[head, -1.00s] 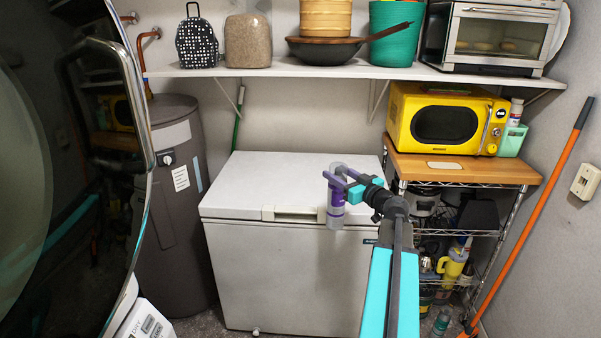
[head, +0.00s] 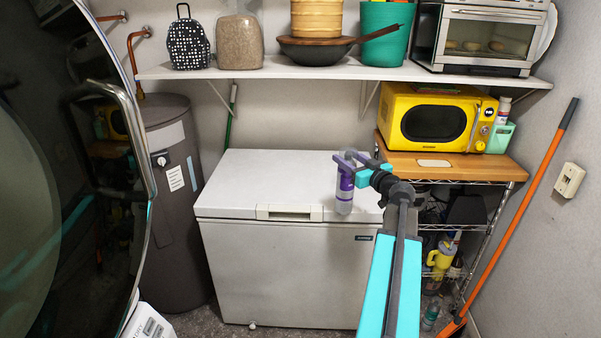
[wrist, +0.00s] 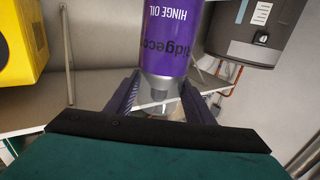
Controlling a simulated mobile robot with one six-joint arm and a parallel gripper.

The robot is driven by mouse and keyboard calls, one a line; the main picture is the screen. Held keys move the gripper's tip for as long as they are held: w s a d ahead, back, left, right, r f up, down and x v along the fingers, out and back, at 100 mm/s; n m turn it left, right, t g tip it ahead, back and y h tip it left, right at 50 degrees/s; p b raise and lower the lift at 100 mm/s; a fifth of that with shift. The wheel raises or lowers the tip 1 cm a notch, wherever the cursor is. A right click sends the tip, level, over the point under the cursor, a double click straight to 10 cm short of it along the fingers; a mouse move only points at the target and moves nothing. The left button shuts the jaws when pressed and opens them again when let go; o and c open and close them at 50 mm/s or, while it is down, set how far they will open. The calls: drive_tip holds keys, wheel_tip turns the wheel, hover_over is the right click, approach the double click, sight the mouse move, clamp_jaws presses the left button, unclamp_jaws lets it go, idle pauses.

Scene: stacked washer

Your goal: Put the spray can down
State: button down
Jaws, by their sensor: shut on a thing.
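A wooden-topped wire rack (head: 450,168) with a yellow microwave (head: 432,118) stands right of the freezer. A shelf (head: 330,71) with containers and a pan runs above. A dark grey tank (head: 175,230) stands left. Most of the freezer lid is bare.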

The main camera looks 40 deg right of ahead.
drive_tip(key=w+d+f+p, duration=0.1)
drive_tip(key=w+d+p, duration=0.2)
drive_tip(key=w+d, duration=0.6)
drive_tip(key=shift+w+d+f+p, duration=0.2)
drive_tip(key=shift+w+d+p, duration=0.2)
drive_tip(key=shift+w, duration=1.45)
drive_tip(key=shift+f, duration=0.1)
drive_tip(key=shift+f+p, duration=0.65)
drive_tip(key=shift+f, duration=1.15)
drive_tip(key=c, duration=0.8)
unclamp_jaws()
drive_tip(key=shift+c, duration=0.2)
drive_tip(key=shift+a, duration=0.1)
drive_tip(key=s+a+b, duration=0.1)
drive_tip(key=s+b, duration=0.2)
drive_tip(key=s, duration=0.9)
drive_tip(key=shift+a, duration=0.3)
